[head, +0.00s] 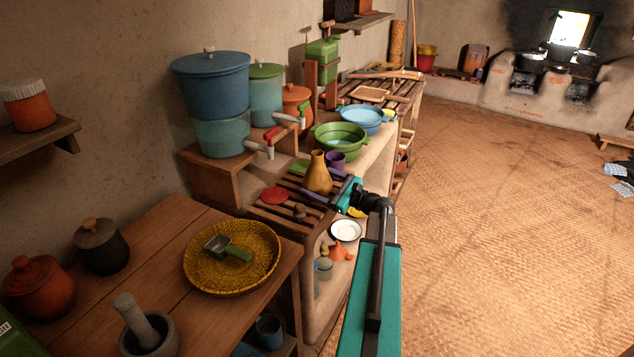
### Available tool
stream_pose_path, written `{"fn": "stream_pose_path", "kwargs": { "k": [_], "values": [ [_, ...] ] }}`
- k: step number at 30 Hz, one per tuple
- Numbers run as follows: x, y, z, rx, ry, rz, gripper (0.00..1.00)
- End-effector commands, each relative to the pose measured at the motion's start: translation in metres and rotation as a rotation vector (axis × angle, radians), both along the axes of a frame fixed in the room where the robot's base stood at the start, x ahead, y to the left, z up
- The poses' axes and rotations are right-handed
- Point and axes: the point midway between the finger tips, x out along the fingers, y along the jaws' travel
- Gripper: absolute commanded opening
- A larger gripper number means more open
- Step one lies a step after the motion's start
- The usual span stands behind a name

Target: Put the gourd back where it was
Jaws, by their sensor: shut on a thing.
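The gourd (317,172) is tan-brown with a narrow neck and a rounder lower body. It is upright at the slatted rack (283,221) in the middle of the head view. My gripper (321,184) reaches in from the right, with one purple finger at the gourd's near side and the other at its far side. It is shut on the gourd. I cannot tell whether the gourd's base touches the slats or is slightly above them.
Blue and teal tapped containers stand further left. A yellow woven tray (209,286) is nearer. The floor at right is mostly clear.

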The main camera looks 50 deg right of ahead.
Motion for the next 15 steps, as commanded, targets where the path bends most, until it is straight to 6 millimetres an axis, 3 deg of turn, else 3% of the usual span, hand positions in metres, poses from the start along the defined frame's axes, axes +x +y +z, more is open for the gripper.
{"fn": "stream_pose_path", "kwargs": {
  "k": [1,2,4,15],
  "values": [
    [-0.0001,-0.0002,-0.0016,0.000,-0.001,0.000,0.40],
    [-0.0001,-0.0002,-0.0010,0.000,0.000,0.000,0.81],
    [-0.0002,-0.0002,-0.0009,0.000,0.000,0.000,0.92],
    [-0.0003,-0.0003,0.0005,0.000,0.000,-0.001,0.94]
  ]
}}
